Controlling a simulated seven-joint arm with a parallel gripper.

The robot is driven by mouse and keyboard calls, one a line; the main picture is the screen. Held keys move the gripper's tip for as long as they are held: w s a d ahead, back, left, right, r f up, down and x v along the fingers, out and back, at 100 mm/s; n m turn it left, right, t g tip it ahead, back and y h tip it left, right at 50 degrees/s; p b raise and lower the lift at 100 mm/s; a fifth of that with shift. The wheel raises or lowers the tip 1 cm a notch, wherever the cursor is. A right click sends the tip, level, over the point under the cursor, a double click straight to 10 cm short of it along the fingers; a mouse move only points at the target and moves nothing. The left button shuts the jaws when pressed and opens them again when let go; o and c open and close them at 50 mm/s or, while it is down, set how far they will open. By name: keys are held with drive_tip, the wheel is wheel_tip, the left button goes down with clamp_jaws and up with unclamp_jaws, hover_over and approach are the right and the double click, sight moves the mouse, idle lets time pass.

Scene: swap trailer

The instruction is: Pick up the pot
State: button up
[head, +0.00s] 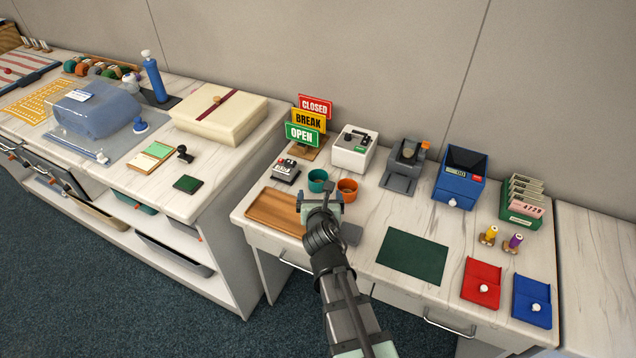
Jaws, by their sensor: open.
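Two small round cups or pots stand upright side by side on the right-hand table: a teal one (317,181) and an orange one (348,187). The picture does not tell which of them is the pot. My gripper (323,198) is open, just in front of both in the picture, near the right end of a brown wooden tray (268,212). Its fingers point away from the camera and are partly hidden by its own body. I see nothing held. Whether it touches either pot, I cannot tell.
A small grey-and-red device (286,169) stands left of the pots. A sign stand (305,133) and a white box (354,149) are behind them. A grey pad (351,234) lies to the right of my gripper. A green mat (412,256) lies bare farther right.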

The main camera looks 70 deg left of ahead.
sight(319, 186)
drive_tip(key=x, duration=0.7)
drive_tip(key=shift+a, duration=0.1)
drive_tip(key=shift+a+r+x, duration=0.1)
drive_tip(key=shift+r+x, duration=0.1)
drive_tip(key=shift+x, duration=1.05)
drive_tip(key=shift+a+r+x, duration=0.1)
drive_tip(key=shift+r+x, duration=0.15)
drive_tip(key=shift+x, duration=1.05)
drive_tip(key=c, duration=1)
drive_tip(key=shift+r, duration=0.1)
drive_tip(key=shift+c, duration=0.2)
